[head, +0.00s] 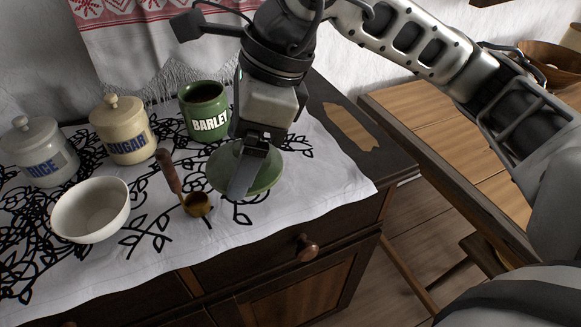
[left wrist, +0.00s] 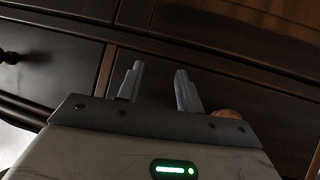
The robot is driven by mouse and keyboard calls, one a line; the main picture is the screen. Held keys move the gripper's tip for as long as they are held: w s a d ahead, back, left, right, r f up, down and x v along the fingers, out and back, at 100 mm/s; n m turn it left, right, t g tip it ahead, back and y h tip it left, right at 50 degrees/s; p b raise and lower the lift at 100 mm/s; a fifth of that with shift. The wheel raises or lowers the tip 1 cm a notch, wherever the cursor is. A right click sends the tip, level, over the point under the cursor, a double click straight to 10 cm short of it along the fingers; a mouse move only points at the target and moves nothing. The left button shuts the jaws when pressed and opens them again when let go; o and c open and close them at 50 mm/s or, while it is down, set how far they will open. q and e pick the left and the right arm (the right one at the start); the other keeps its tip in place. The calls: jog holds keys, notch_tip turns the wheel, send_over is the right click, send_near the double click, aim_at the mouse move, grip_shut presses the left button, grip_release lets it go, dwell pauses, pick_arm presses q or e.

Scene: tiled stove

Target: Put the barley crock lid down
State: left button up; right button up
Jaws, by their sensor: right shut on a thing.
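The green barley crock (head: 205,112) stands open on the cloth, without its lid, left of my right gripper. The green round lid (head: 266,172) is in my right gripper (head: 246,172), which is shut on it from above, over the cloth near the front edge of the cabinet. Whether the lid touches the cloth cannot be told. In the left wrist view my left gripper (left wrist: 158,88) is open and empty, in front of dark wooden drawer fronts. My left gripper does not show in the head view.
A scoop (head: 195,203) lies just left of the lid, and a white bowl (head: 91,210) stands farther left. The sugar crock (head: 123,130) and rice crock (head: 39,152) are lidded. The white cloth (head: 325,177) is clear right of the lid. A wooden table (head: 420,120) stands at right.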

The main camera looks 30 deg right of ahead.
jog(key=shift+s+a+r+m+t, duration=0.1)
jog(key=shift+a+r+m+t, duration=0.1)
jog(key=shift+m, duration=0.3)
jog(key=shift+s+a+r+m+t, duration=0.1)
jog(key=shift+r+m+t, duration=0.1)
jog(key=shift+m, duration=0.3)
jog(key=shift+w+d+h, duration=0.1)
jog(key=shift+h, duration=0.2)
jog(key=w+d+f+p, duration=0.1)
jog(key=w+d+f, duration=0.35)
jog(key=d, duration=0.25)
send_over(290, 168)
jog(key=shift+m, duration=0.3)
jog(key=f, duration=0.4)
jog(key=shift+s+a+f+p, duration=0.1)
jog(key=shift+s+a+p, duration=0.15)
jog(key=shift+a+p, duration=0.15)
jog(key=shift+w+d+f, duration=0.1)
jog(key=shift+f, duration=0.05)
jog(key=f, duration=0.3)
jog(key=shift+w+d+p, duration=0.2)
jog(key=shift+d+p, duration=0.2)
jog(key=shift+f, duration=0.65)
jog(key=o, duration=0.8)
pick_arm(q)
jog(key=shift+s+a+r, duration=0.1)
jog(key=shift+a+r, duration=0.15)
jog(key=shift+r, duration=0.15)
pick_arm(e)
jog(key=shift+o, duration=0.2)
